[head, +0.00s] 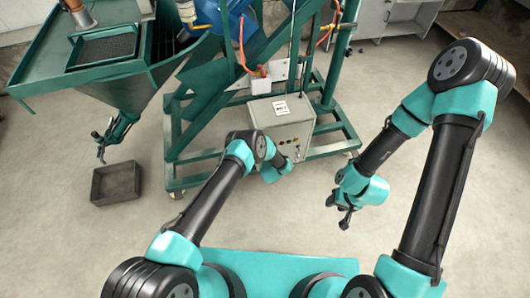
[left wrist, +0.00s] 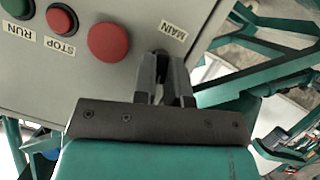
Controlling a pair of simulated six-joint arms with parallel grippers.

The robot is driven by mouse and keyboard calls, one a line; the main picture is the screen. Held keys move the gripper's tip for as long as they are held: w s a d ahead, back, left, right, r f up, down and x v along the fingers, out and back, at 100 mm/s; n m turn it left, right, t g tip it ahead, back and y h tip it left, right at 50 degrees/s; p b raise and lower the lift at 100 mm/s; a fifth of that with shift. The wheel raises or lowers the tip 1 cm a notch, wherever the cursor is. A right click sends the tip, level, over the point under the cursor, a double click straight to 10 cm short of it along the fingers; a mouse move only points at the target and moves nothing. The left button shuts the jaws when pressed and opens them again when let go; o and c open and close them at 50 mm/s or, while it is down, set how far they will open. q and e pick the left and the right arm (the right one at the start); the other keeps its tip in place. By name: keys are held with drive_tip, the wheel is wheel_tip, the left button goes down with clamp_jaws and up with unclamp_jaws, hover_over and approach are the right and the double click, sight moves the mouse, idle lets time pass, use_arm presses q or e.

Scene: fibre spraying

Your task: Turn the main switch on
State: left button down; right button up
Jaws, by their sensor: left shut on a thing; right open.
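The grey control box (head: 285,118) stands on the green frame in the middle of the head view. In the left wrist view its panel carries a green RUN button (left wrist: 17,6), a small red STOP button (left wrist: 62,19), a large red button (left wrist: 108,42) and a MAIN label (left wrist: 174,31). My left gripper (left wrist: 165,62) is shut at the panel just below the MAIN label, on the main switch, which its fingers mostly hide. The switch's position cannot be told. My right gripper (head: 345,214) is open and empty, over bare floor to the right of the box.
The green wheeled frame (head: 330,150) surrounds the box, with orange hoses (head: 243,50) above it. A dark open tray (head: 116,183) lies on the floor at the left, below a green hopper (head: 115,82). The floor around my right gripper is clear.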

use_arm(q)
drive_tip(key=shift+w+d+m+y, duration=0.1)
drive_tip(key=shift+m+y, duration=0.6)
drive_tip(key=shift+m, duration=0.4)
drive_tip(key=c, duration=1.2)
unclamp_jaws()
drive_tip(key=shift+o, duration=0.2)
drive_tip(key=shift+g, duration=0.3)
drive_tip(key=v, duration=1.7)
drive_tip(key=shift+s, duration=0.25)
drive_tip(key=shift+d, duration=0.15)
